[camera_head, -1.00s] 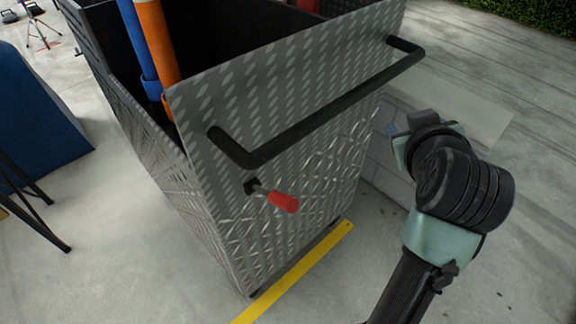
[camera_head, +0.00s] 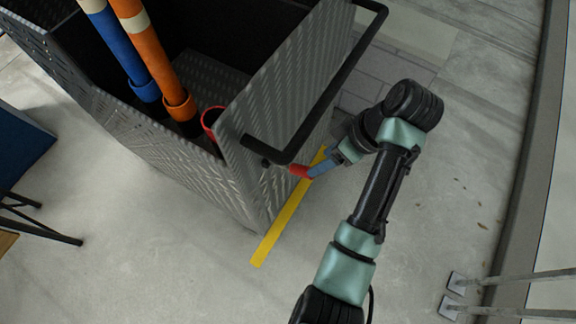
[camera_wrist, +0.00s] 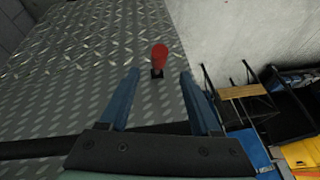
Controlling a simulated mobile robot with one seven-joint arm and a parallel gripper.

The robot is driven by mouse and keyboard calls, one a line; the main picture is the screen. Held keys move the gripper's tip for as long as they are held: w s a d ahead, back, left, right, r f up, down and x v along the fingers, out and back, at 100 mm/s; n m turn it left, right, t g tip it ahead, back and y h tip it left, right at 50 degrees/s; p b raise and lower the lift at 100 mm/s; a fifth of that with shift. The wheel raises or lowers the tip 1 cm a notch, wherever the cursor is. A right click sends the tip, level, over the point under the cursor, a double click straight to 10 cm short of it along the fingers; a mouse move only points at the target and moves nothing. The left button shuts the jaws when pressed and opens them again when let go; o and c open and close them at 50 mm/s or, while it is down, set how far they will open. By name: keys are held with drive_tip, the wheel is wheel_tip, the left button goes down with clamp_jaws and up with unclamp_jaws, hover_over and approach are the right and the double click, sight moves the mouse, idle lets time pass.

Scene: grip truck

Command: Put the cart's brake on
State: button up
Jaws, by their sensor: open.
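The cart (camera_head: 190,165) is a grey diamond-plate box with a black push bar (camera_head: 330,98) on its end panel. The brake lever (camera_head: 299,171) has a red grip and sticks out from that panel, below the bar. In the wrist view the red grip (camera_wrist: 159,56) is ahead, roughly centred between my fingers and near their tips. My gripper (camera_head: 312,170) is open, with blue fingers close to the red grip; whether they touch it is unclear. In the wrist view my gripper (camera_wrist: 159,76) shows both fingers apart with nothing clamped.
The push bar (camera_wrist: 30,148) also crosses the lower left of the wrist view, close to my gripper. A yellow strip (camera_head: 285,225) lies on the floor by the cart's end. Blue and orange tubes (camera_head: 150,60) stand in the cart. Concrete floor to the right is mostly clear.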

sight(299, 175)
drive_tip(key=b+x, duration=0.5)
drive_tip(key=x, duration=0.7)
drive_tip(key=shift+w+f, duration=0.1)
drive_tip(key=shift+f, duration=0.1)
clamp_jaws()
idle(1.0)
